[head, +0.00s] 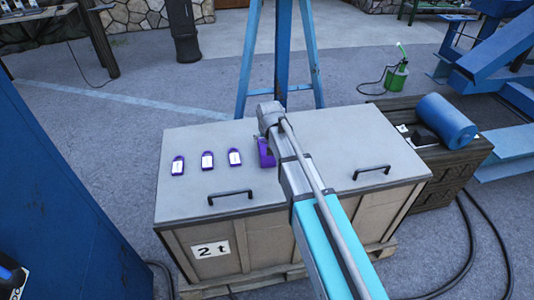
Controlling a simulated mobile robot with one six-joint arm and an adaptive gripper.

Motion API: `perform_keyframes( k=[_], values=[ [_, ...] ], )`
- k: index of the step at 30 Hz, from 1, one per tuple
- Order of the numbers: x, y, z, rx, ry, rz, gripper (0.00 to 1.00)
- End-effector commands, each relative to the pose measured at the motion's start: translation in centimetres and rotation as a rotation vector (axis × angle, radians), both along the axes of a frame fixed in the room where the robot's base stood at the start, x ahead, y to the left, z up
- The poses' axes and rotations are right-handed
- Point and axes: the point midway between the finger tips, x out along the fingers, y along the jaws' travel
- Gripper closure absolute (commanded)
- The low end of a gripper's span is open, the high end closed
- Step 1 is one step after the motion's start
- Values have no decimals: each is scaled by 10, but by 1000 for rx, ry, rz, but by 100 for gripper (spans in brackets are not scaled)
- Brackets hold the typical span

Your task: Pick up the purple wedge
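A larger purple piece, which looks like the purple wedge (265,153), shows on the crate's pale lid (330,130) just left of my arm. My arm covers its right side. My arm reaches up from the lower right over the lid, with its grey wrist end (268,114) near the back edge. My gripper's fingers are hidden by the arm, so I cannot see whether they touch the wedge or are open. Three small purple tags with white faces, at left (178,166), middle (207,160) and right (235,157), lie in a row on the lid's left half.
The lid has two black handles, left (230,196) and right (371,171). A dark crate (440,175) with a blue cylinder (446,121) stands at right. A blue frame (283,60) rises behind. The lid's right half looks mostly clear.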

Motion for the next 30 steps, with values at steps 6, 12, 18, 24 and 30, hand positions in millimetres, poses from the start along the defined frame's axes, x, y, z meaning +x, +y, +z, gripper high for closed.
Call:
perform_keyframes(
  k=[6,12,18,24,30],
  values=[
    [0,0,0,0,0,0,0],
    [1,1,-4,0,0,1,0],
    [7,1,-17,0,0,1,0],
    [13,1,-33,0,0,1,0],
    [18,2,-45,1,-1,3,0]
  ],
)
